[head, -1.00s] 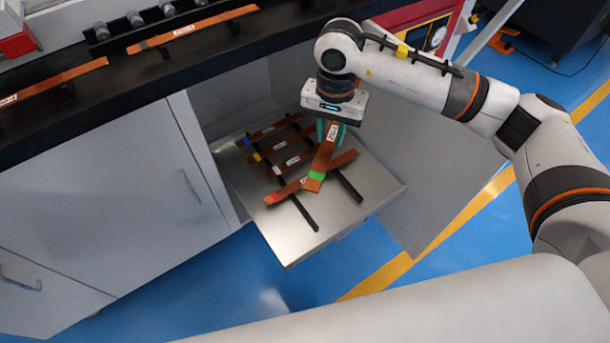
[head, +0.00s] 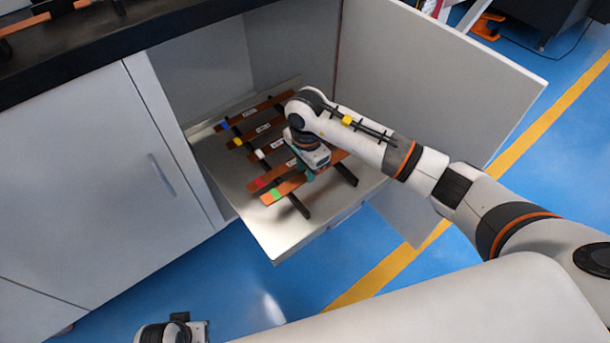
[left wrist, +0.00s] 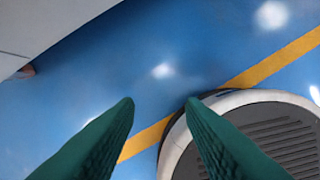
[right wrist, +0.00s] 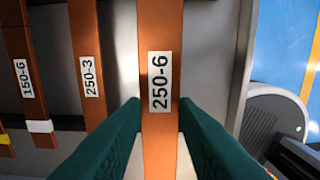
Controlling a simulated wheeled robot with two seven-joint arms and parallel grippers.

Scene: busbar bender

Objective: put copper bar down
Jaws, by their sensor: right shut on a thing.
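The copper bar with a green end (head: 288,187) is at the front of the row over the pull-out tray (head: 270,240), parallel to the other bars. My right gripper (head: 311,174) is shut on its middle, pointing down. In the right wrist view the bar (right wrist: 161,40) carries a "250-6" label and runs between the fingers (right wrist: 160,104). I cannot tell whether it rests on the dark rails (head: 298,206) or hovers just above. My left gripper (left wrist: 160,103) is open and empty over the floor, partly visible at the bottom of the head view.
Bars with red (head: 261,183), white (head: 261,154), yellow (head: 238,143) and blue (head: 225,126) ends lie across the rails behind. The red-ended bar is close beside the held one. An open cabinet door (head: 430,80) stands to the right; the black counter (head: 110,50) is above left.

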